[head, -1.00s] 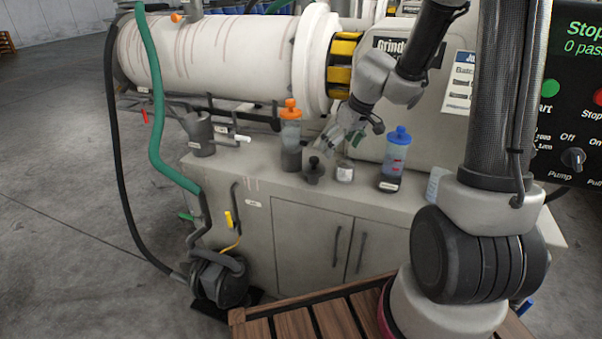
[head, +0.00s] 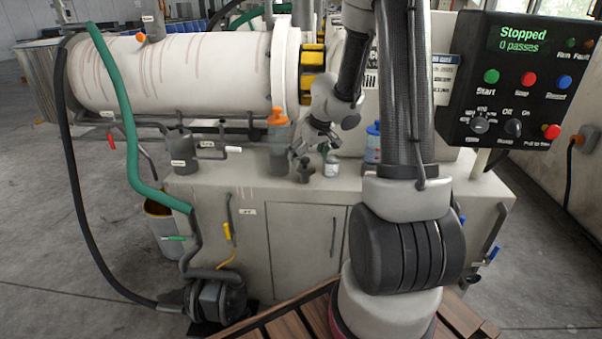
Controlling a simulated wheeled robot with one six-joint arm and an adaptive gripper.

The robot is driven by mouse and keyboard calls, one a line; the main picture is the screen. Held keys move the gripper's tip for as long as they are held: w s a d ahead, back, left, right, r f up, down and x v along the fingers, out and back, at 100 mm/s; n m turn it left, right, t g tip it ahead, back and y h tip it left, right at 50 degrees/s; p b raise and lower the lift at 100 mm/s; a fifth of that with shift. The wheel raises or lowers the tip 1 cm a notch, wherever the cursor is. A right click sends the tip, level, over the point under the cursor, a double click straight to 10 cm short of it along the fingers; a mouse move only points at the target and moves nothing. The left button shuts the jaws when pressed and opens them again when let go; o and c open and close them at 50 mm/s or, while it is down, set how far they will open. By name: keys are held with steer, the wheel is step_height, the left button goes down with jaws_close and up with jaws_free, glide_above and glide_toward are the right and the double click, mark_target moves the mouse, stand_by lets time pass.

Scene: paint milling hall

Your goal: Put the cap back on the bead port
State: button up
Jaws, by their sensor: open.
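A dark grey knobbed piece (head: 305,173), which looks like the cap, stands on the cabinet top (head: 245,182). My gripper (head: 308,146) is open and empty, just above this piece in the picture. Whether its fingers touch the piece cannot be told. A short upright grey stub (head: 153,28) with a label and a small orange part stands on the white mill barrel (head: 190,75). It may be the bead port, but its label is too small to read.
An orange-capped bottle (head: 278,118) stands left of my gripper, partly hidden. A small labelled jar (head: 332,166) and a blue-capped bottle (head: 373,145) stand to its right. A grey pot (head: 182,150), a green hose (head: 120,100) and a control panel (head: 515,85) are near.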

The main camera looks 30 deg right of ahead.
mark_target(304, 168)
steer(key=shift+x, duration=3.3)
steer(key=shift+s, duration=0.2)
steer(key=c, duration=1.4)
steer(key=shift+c, duration=0.2)
steer(key=shift+r, duration=0.2)
